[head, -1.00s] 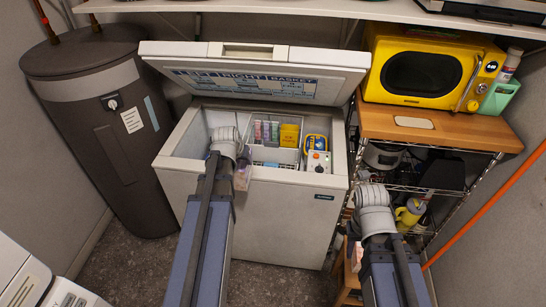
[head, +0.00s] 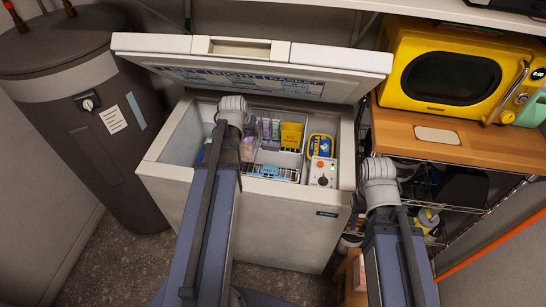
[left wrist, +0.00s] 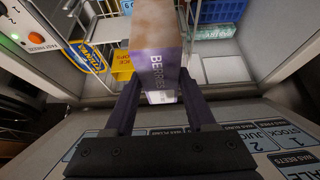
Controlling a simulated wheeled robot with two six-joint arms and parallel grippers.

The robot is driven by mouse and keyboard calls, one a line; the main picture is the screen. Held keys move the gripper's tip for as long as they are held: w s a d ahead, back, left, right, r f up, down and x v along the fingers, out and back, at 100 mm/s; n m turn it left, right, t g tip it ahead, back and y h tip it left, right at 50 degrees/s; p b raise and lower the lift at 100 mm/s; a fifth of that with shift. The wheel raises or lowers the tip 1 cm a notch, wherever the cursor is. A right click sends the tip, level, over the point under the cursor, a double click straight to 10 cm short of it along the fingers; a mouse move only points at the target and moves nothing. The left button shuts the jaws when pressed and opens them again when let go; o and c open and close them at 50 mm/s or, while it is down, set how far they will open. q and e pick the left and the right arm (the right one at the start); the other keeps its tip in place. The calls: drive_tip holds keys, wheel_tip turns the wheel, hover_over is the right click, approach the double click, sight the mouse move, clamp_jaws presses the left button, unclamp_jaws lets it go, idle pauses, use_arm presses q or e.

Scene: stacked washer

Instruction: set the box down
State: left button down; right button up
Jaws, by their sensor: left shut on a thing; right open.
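The box (left wrist: 158,45) is a brown-topped carton with a purple side reading BERRIES. My left gripper (left wrist: 160,90) is shut on it, with one finger on each side. The box hangs over the inside of the open chest freezer (head: 264,210); the left wrist view does not show whether it touches anything below. In the head view my left wrist hides most of the box and the gripper's jaws. My right wrist shows in front of the shelf rack, but its jaws are hidden.
In the freezer are yellow boxes (head: 291,135), a blue-and-yellow oval tin (head: 320,146) and a control panel (head: 322,172). The left wrist view shows a blue basket (left wrist: 222,10) and bare floor. The raised lid (head: 250,53) stands behind. A yellow microwave (head: 448,75) stands right.

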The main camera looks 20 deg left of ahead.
use_arm(q)
drive_tip(key=shift+w, duration=0.2)
drive_tip(key=shift+s+f+b, duration=0.1)
drive_tip(key=shift+f+b, duration=0.2)
drive_tip(key=shift+b, duration=0.05)
wheel_tip(320, 180, down, 17)
drive_tip(key=b, duration=1.7)
drive_tip(key=shift+f, duration=0.15)
drive_tip(key=shift+f, duration=0.1)
drive_tip(key=c, duration=0.7)
unclamp_jaws()
drive_tip(key=shift+f+b, duration=0.1)
drive_tip(key=shift+b, duration=0.25)
drive_tip(key=o, duration=0.5)
